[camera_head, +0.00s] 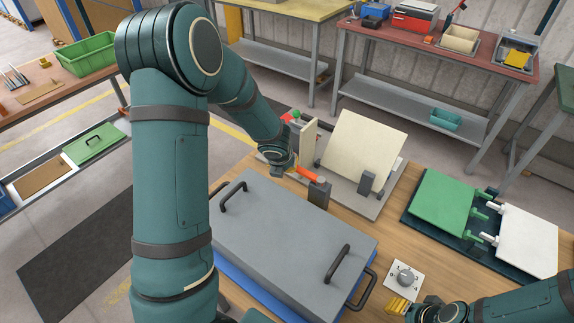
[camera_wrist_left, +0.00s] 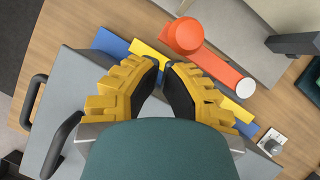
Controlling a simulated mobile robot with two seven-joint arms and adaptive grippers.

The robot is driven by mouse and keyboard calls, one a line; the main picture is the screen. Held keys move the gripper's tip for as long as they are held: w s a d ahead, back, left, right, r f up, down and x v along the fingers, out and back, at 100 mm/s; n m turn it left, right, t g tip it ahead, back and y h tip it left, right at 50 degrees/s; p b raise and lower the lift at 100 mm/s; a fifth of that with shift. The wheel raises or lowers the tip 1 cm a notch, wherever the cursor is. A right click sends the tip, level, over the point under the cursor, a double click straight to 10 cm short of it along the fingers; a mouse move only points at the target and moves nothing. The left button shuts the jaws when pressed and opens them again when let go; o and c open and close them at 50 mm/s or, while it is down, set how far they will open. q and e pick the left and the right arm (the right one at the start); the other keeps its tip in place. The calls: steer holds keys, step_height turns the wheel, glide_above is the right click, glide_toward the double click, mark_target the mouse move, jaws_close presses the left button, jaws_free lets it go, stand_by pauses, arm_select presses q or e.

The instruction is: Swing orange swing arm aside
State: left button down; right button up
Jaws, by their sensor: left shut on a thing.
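The orange swing arm (camera_head: 308,174) lies over the wooden table behind the grey lid, its right end on a dark post (camera_head: 319,192). In the left wrist view, the swing arm (camera_wrist_left: 215,65) runs from a round orange knob (camera_wrist_left: 185,36) to a white-capped pivot (camera_wrist_left: 245,88). The exact contact is hidden. My right gripper (camera_head: 394,305) is low in the head view, beside the dial; its opening is unclear.
The grey lid (camera_head: 285,225) with black handles fills the near table. A tilted cream panel (camera_head: 363,150) stands behind the swing arm. A dial plate (camera_head: 404,280) lies right of the lid. Green (camera_head: 443,203) and white panels (camera_head: 527,242) sit on a dark base at right.

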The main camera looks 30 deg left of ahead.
arm_select(q)
steer(key=shift+w+a, duration=0.1)
steer(key=shift+w, duration=0.2)
arm_select(e)
steer(key=shift+w+a, duration=0.15)
steer(key=shift+w, duration=0.1)
stand_by(0.4)
